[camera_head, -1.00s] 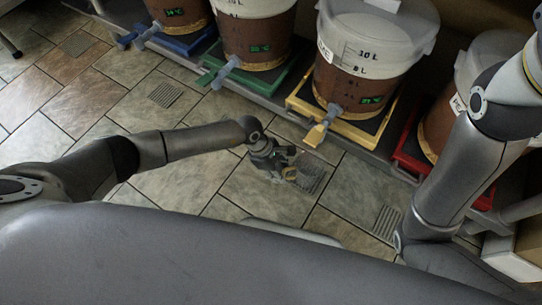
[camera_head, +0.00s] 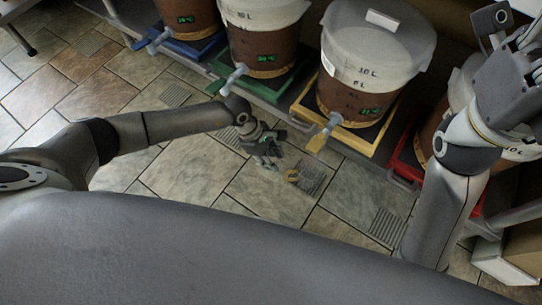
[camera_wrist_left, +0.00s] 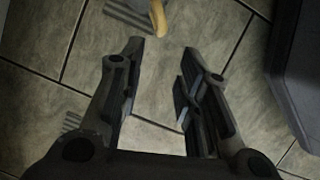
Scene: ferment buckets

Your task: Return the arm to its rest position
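My left gripper (camera_head: 268,155) hangs above the tiled floor in front of the bucket shelf, at the end of my left arm. In the left wrist view its two fingers (camera_wrist_left: 163,50) stand apart with only floor tiles between them, so it is open and empty. A small yellow thing (camera_head: 292,175) shows just right of the gripper, by a floor drain; what it is I cannot tell. A curved yellow piece (camera_wrist_left: 158,16) shows beyond the fingertips in the left wrist view. My right arm is raised at the right edge; its finger state is unclear.
Buckets with taps stand on a low shelf: on a blue tray (camera_head: 197,48), a green tray (camera_head: 240,89), a yellow tray (camera_head: 300,101) and a red tray (camera_head: 404,172).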

